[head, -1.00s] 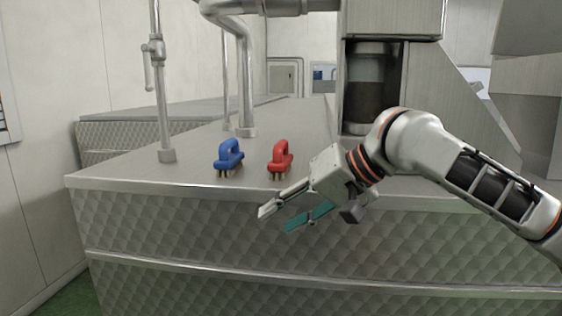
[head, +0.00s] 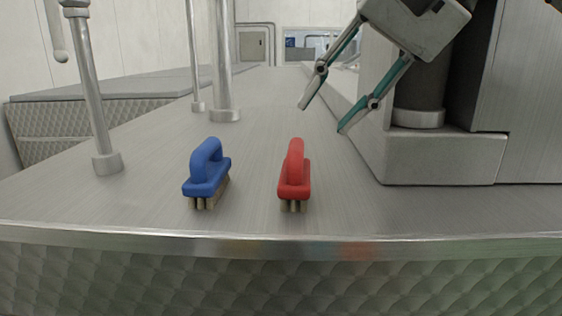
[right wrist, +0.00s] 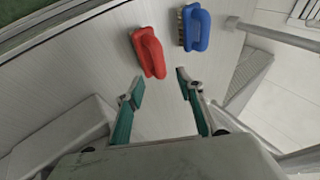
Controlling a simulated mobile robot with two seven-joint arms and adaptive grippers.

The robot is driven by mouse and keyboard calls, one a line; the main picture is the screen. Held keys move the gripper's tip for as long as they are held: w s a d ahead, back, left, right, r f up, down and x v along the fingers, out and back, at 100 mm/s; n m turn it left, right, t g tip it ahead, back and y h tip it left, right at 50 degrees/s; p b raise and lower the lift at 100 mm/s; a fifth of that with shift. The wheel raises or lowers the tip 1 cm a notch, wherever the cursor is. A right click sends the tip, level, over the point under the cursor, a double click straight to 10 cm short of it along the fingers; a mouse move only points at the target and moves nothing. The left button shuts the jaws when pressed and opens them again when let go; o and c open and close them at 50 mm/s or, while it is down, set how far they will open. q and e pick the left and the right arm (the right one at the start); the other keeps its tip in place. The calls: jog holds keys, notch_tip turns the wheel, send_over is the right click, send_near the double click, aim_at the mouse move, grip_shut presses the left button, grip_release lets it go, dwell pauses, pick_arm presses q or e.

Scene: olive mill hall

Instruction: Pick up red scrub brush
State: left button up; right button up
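The red scrub brush (head: 294,178) stands bristles down on the steel counter, its loop handle up, near the front edge. It also shows in the right wrist view (right wrist: 149,52), beyond the fingertips. The blue scrub brush (head: 207,170) stands to its left, apart from it, and shows in the right wrist view too (right wrist: 196,28). My right gripper (head: 322,120) is open and empty, above the counter, up and to the right of the red brush. In the right wrist view its fingers (right wrist: 159,85) are spread with bare counter between them. My left gripper is not in view.
The steel counter (head: 262,110) is clear around the brushes. Upright pipes (head: 222,70) stand on it behind the blue brush, and another pipe (head: 90,90) stands at left. A steel machine block (head: 440,158) stands close on the right.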

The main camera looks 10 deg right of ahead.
aim_at(300, 145)
jog(key=shift+s+x, duration=0.2)
jog(key=shift+x, duration=1.05)
jog(key=x, duration=0.5)
grip_shut()
